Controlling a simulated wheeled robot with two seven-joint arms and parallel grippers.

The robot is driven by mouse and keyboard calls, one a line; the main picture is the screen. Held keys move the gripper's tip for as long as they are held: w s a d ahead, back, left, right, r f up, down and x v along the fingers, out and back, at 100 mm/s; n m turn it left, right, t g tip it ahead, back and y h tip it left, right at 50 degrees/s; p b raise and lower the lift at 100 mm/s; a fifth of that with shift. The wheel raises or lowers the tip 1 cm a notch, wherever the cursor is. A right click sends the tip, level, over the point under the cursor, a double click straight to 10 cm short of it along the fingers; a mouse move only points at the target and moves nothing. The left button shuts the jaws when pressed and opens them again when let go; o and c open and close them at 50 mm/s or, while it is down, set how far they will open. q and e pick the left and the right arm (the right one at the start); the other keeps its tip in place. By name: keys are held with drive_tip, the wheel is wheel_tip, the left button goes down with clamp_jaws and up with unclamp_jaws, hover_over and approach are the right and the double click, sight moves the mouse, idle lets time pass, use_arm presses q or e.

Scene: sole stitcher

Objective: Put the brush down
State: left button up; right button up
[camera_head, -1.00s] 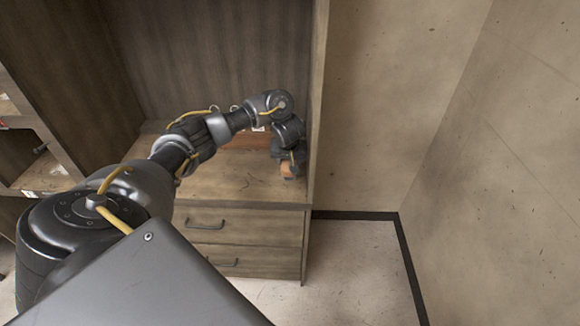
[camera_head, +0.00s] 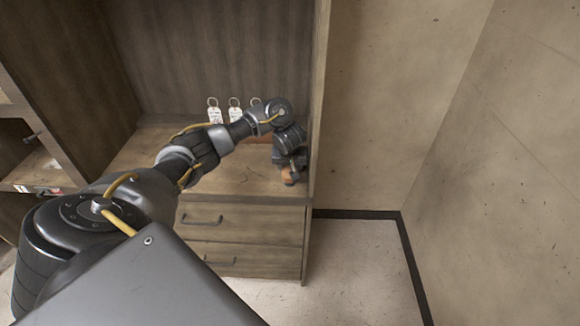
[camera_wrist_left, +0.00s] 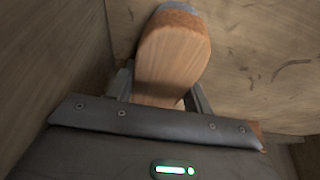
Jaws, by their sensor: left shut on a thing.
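The brush shows in the left wrist view as a rounded wooden body (camera_wrist_left: 172,55) with a greyish strip at its far end. In the head view only a small orange-brown bit of the brush (camera_head: 289,177) shows below my left gripper. My left gripper (camera_head: 290,168) is shut on the brush, low over the cabinet's shelf board (camera_head: 225,178) near its right side wall. In the left wrist view its fingers (camera_wrist_left: 160,92) sit on both sides of the wood. I cannot tell whether the brush touches the board. My right gripper is not in view.
Tags with rings (camera_head: 215,113) stand at the back of the shelf, partly behind my arm. The cabinet's right side wall (camera_head: 318,100) is close to the gripper. Drawers (camera_head: 245,230) lie below. The front left of the shelf board is clear.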

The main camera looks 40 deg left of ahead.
use_arm(q)
drive_tip(key=o, duration=1)
drive_tip(key=shift+f, duration=0.1)
drive_tip(key=shift+o, duration=0.6)
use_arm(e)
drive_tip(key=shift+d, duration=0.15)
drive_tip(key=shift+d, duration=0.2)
use_arm(q)
drive_tip(key=shift+r, duration=0.4)
drive_tip(key=p+v, duration=1)
drive_tip(key=shift+r, duration=0.4)
drive_tip(key=shift+s+d+r+p, duration=0.2)
drive_tip(key=shift+s+r+p, duration=0.1)
drive_tip(key=shift+p, duration=0.2)
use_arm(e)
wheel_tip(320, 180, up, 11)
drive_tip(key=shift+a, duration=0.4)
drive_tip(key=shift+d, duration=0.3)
